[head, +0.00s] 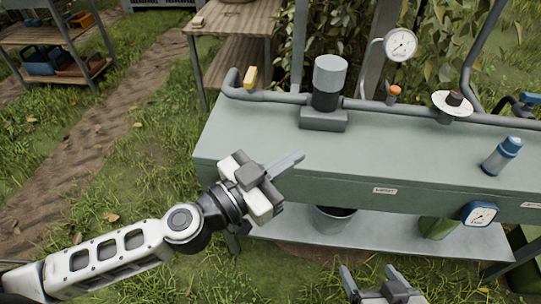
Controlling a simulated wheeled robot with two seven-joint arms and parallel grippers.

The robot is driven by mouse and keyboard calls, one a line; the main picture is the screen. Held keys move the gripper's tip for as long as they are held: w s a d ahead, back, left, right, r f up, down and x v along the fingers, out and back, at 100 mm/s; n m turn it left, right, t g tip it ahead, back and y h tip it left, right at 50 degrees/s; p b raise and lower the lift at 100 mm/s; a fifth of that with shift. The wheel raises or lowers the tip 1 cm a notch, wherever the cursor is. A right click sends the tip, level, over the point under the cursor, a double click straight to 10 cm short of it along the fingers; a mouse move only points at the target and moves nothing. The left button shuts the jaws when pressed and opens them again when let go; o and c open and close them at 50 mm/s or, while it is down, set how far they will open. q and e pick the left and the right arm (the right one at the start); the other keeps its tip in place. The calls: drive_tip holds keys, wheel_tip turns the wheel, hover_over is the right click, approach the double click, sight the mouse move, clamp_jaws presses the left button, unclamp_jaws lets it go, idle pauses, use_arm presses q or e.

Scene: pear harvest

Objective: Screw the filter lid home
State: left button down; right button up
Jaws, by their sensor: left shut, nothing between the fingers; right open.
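The filter stands upright on the green bench (270,140), in line with the pipe. It has a grey cylindrical top, which looks like the lid (330,72), over a dark body (326,101) and a grey block base. I cannot tell from here how tightly the lid sits. My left gripper (295,160) is shut and empty over the bench's front left part, nearer than the filter and apart from it. My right gripper (369,271) is open and empty at the bottom edge, in front of the bench; its arm is out of view.
A grey pipe (270,97) with a yellow handle (250,77) runs along the bench's back. A pressure gauge (401,44), an orange knob (394,92) and a white disc (452,103) stand along it. A blue-capped bottle (502,157) is at right. A bucket (333,218) sits below.

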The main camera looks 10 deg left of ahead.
drive_tip(key=o, duration=0.5)
drive_tip(key=shift+s, duration=0.1)
drive_tip(key=v, duration=1.2)
drive_tip(key=x, duration=1.2)
idle(0.4)
